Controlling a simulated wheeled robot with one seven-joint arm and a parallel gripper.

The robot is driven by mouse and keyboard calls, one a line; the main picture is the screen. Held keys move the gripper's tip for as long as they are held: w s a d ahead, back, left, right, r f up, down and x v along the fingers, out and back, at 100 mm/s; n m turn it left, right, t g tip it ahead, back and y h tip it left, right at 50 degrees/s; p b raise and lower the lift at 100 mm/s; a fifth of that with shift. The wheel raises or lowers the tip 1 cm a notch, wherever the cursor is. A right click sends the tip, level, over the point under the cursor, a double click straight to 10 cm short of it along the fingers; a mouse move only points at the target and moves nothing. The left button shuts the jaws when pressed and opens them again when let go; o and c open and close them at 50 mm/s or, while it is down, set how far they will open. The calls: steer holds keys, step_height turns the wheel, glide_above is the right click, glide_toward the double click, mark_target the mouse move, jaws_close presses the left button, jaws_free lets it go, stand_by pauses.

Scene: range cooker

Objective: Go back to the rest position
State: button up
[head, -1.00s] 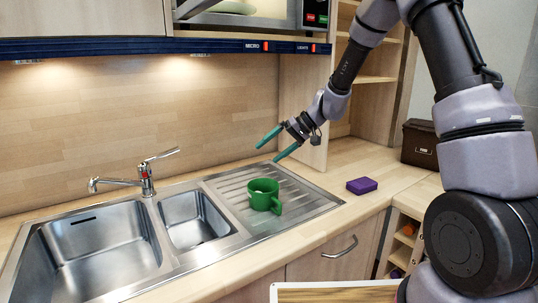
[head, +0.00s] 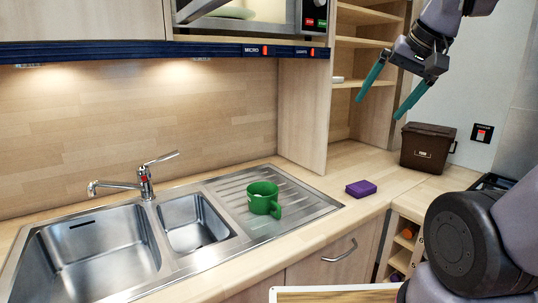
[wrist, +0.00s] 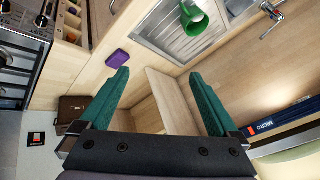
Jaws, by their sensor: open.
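My gripper (head: 391,92) is open and empty, with two green fingers spread apart. In the head view it hangs in the air at the upper right, in front of the open shelves and above the brown box. In the wrist view both fingers of my gripper (wrist: 160,92) show with nothing between them but the shelf unit's side panel far behind.
A green mug (head: 263,198) stands on the sink's drainboard (head: 314,205). A purple block (head: 361,188) lies on the counter. A dark brown box (head: 427,148) stands at the back right. Open shelves (head: 352,84) rise behind. A microwave (head: 255,15) is above left.

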steer(key=shift+s+d+r+m+t+h, duration=0.1)
steer(key=shift+s+d+m+t+h, duration=0.25)
steer(key=shift+s+d, duration=0.45)
